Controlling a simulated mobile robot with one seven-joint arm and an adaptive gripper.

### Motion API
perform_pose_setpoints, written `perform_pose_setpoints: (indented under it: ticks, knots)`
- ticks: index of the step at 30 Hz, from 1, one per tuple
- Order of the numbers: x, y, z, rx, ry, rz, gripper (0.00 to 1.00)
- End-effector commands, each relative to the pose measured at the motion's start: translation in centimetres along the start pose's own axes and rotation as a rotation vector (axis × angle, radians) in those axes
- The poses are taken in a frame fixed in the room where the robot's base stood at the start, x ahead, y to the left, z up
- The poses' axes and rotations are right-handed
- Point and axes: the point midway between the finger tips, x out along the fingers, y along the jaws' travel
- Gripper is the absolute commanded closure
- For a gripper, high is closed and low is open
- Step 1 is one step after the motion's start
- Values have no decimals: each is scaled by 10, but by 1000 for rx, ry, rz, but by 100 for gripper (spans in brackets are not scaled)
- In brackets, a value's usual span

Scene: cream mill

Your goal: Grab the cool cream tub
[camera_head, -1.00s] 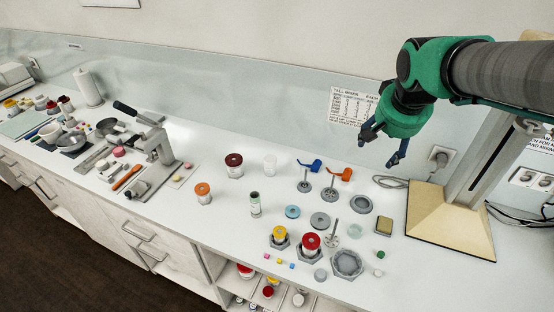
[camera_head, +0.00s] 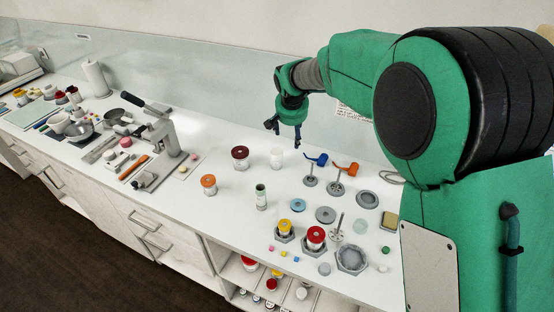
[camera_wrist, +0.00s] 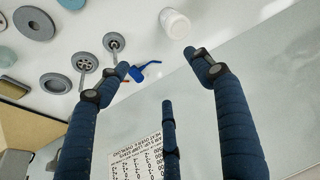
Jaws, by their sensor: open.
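No label naming the cool cream tub is legible, so I cannot tell which tub it is. A plain white tub (camera_head: 277,158) stands upright at the back of the counter, and it also shows at the top of the wrist view (camera_wrist: 174,23). A dark-red-lidded tub (camera_head: 240,158) stands left of it, and an orange-lidded tub (camera_head: 208,185) stands nearer the front. A yellow-lidded tub (camera_head: 284,229) and a red-lidded tub (camera_head: 315,238) sit in grey hexagonal holders. My gripper (camera_head: 284,134) is open and empty, raised above the back of the counter near the white tub, apart from it.
Blue-handled (camera_head: 316,160) and orange-handled (camera_head: 345,169) disc tools stand right of the white tub. A small green-topped container (camera_head: 261,197) stands in front. A lever press (camera_head: 162,135) is to the left. The wall is close behind my gripper. Clear counter lies around the white tub.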

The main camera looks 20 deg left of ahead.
Motion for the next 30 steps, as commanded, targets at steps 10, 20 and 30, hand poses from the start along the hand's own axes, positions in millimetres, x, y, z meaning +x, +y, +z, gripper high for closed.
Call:
perform_pose_setpoints:
  ticks: [10, 20, 30]
  knots:
    - [53, -58, 4, -22, -6, -11, 34]
    - [54, -60, 4, -23, -6, -12, 34]
    - [75, -60, 5, -23, -8, -11, 34]
